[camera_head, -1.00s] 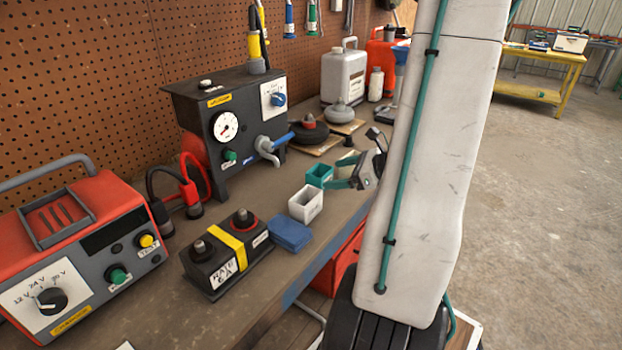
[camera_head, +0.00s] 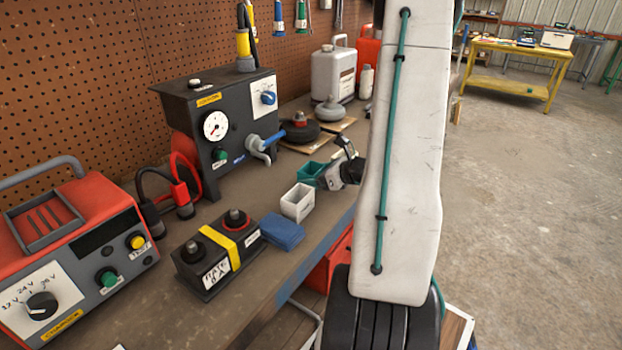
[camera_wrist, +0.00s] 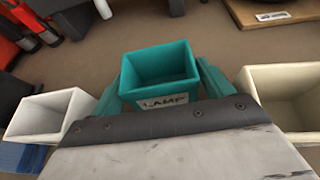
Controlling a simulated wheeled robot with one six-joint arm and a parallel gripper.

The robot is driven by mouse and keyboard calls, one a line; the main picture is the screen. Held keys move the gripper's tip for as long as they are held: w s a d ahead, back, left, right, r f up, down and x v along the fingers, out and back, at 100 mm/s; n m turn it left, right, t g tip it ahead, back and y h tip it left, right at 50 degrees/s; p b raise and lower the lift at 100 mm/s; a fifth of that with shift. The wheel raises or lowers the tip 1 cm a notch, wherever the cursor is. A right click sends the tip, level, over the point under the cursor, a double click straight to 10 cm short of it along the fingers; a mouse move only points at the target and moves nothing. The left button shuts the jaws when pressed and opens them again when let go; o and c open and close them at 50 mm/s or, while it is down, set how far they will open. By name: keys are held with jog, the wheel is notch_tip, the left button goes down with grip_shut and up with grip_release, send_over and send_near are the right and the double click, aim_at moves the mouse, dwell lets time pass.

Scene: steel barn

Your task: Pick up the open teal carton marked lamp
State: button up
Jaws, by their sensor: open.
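The open teal carton (camera_wrist: 160,73) stands upright on the bench, its label reading "LAMP" in the wrist view. It also shows in the head view (camera_head: 309,172), small and partly covered by my gripper. My gripper (camera_wrist: 160,88) is open, with one teal finger on each side of the carton's near part. I cannot tell whether the fingers touch its walls. The carton looks empty inside.
A white open carton (camera_wrist: 45,115) stands close on the left and a cream one (camera_wrist: 290,95) close on the right. The grey-black test unit (camera_head: 217,150) stands behind.

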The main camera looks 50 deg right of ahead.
jog(key=shift+w+a+f, duration=0.1)
jog(key=shift+w+f, duration=0.1)
jog(key=shift+w, duration=0.4)
jog(key=c, duration=0.7)
